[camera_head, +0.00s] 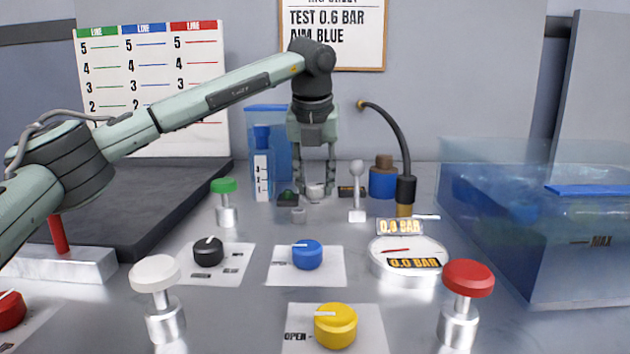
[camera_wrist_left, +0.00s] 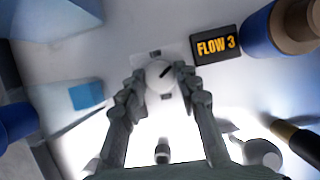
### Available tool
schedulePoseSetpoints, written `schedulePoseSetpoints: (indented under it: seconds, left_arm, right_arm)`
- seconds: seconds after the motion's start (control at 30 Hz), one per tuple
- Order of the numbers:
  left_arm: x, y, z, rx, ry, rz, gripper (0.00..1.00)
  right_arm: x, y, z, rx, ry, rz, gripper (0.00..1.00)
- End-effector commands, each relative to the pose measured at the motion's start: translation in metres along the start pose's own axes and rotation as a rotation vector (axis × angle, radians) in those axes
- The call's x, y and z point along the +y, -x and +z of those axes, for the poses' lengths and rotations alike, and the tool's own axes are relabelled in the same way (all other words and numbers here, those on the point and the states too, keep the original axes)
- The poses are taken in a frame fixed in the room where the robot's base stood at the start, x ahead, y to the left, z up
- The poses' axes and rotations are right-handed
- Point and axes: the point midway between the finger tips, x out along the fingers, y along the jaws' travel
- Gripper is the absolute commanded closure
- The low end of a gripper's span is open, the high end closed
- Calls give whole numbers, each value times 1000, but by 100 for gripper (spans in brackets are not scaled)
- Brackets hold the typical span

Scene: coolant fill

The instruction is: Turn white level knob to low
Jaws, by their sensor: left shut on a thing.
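The white knob (camera_head: 316,190) stands at the back of the bench, on a pale plate. In the left wrist view the white knob (camera_wrist_left: 160,77) has a dark pointer line slanting toward the upper right. My left gripper (camera_head: 316,184) points down over it with one finger on each side. In the wrist view the fingertips (camera_wrist_left: 160,80) are shut on the knob's sides. Small marks on the plate are too small to read. A dark display (camera_wrist_left: 216,46) beside the knob reads FLOW 3. My right gripper is not in view.
A lever with a round white top (camera_head: 356,185) and a blue-brown cylinder (camera_head: 383,181) stand right of the knob. Black (camera_head: 208,251), blue (camera_head: 307,255) and yellow (camera_head: 335,325) knobs and a 0.0 BAR gauge (camera_head: 405,280) are nearer.

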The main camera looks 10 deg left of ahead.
Motion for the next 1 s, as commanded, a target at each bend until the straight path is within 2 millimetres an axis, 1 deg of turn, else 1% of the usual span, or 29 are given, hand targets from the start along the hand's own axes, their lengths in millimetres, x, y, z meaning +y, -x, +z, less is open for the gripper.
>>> schedulePoseSetpoints:
  seconds: [0.03,0.17,0.2,0.47,0.57,0.67,0.9,1.0]
  left_arm:
    - [0,1,1,-3,1,-1,65]
    - [0,1,1,-2,0,-1,48]
    - [0,1,1,-2,0,-1,47]
    - [0,1,0,-1,0,-1,47]
    - [0,8,1,-2,0,-2,47]
    - [0,22,1,-3,-1,-2,47]
    - [0,74,1,-4,0,-2,47]
    - [0,93,1,-5,0,-2,47]
  right_arm:
    - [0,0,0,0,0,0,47]
    - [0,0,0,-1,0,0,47]
    - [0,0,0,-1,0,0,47]
    - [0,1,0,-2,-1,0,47]
    - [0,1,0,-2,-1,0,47]
    - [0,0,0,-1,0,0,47]
    - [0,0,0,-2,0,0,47]
    - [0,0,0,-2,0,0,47]
